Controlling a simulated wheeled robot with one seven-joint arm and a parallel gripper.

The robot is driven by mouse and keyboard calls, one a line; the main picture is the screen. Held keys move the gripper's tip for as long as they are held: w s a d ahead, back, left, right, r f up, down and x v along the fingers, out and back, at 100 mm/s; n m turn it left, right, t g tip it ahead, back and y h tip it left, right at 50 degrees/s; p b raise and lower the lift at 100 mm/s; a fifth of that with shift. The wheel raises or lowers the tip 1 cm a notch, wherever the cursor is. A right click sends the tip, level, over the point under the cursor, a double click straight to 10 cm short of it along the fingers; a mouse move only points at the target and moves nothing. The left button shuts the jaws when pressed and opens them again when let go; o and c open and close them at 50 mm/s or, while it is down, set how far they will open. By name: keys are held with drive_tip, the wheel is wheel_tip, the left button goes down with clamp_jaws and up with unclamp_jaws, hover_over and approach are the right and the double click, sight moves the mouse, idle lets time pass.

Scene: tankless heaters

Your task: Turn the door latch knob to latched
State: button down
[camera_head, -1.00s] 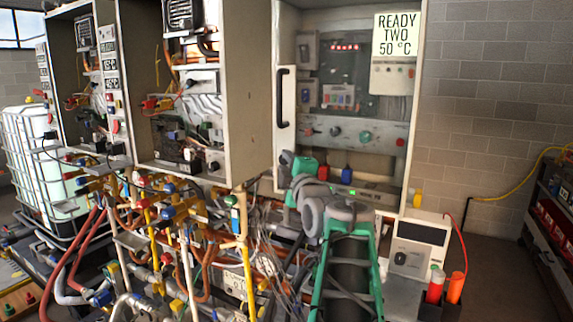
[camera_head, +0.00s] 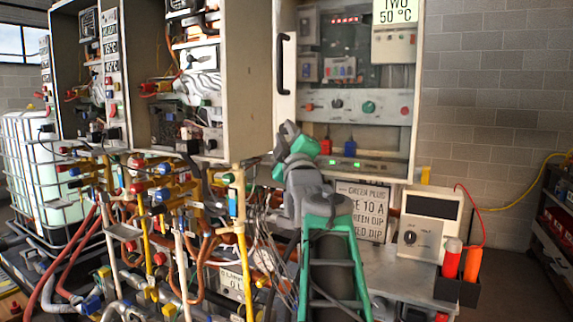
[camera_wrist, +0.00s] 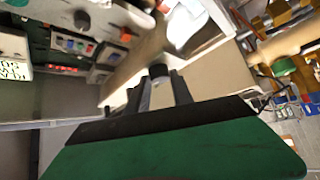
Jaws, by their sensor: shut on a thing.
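The door latch knob (camera_wrist: 158,70) is a small dark round knob on a beige panel in the wrist view. My gripper (camera_wrist: 160,82) has its two dark fingers on either side of it, shut on it. In the head view my gripper (camera_head: 284,134) reaches up to the lower end of the cabinet door's edge, below a black bar handle (camera_head: 286,64). The knob is hidden there behind my gripper and arm. I cannot tell from these views which way the knob points.
The open right cabinet (camera_head: 360,105) shows switches and lit indicators. A multimeter box (camera_head: 428,222) and orange-red tubes (camera_head: 472,264) stand on the bench at right. Dense pipes and hoses (camera_head: 160,215) crowd the left below the heaters.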

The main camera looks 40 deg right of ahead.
drive_tip(key=m+h+b, duration=0.2)
drive_tip(key=m+b, duration=0.1)
drive_tip(key=f+m+g+h+b, duration=0.1)
drive_tip(key=m+h+b, duration=0.2)
drive_tip(key=w+m+g+h+b, duration=0.1)
drive_tip(key=m+h+b, duration=0.2)
drive_tip(key=m, duration=0.1)
drive_tip(key=shift+a+f+b, duration=0.2)
drive_tip(key=shift+f+b, duration=0.1)
drive_tip(key=shift+b, duration=0.05)
drive_tip(key=m+g+h, duration=0.1)
drive_tip(key=m+g, duration=0.1)
drive_tip(key=m+g+h+b, duration=0.1)
drive_tip(key=m+g+h, duration=0.1)
drive_tip(key=m, duration=0.1)
drive_tip(key=m+g+h, duration=0.1)
drive_tip(key=m, duration=0.1)
drive_tip(key=shift+w+r+m+g+b, duration=0.2)
drive_tip(key=shift+w+m+g+b, duration=0.1)
drive_tip(key=shift+g+b, duration=0.1)
drive_tip(key=shift+w+a+r+m+g+h, duration=0.1)
drive_tip(key=shift+m+g+h, duration=0.55)
drive_tip(key=shift+m+g, duration=1)
drive_tip(key=shift+r+m+g+h, duration=0.1)
drive_tip(key=shift+m+g+h, duration=0.55)
drive_tip(key=shift+m+g, duration=1)
drive_tip(key=shift+m, duration=0.5)
drive_tip(key=c, duration=1.1)
unclamp_jaws()
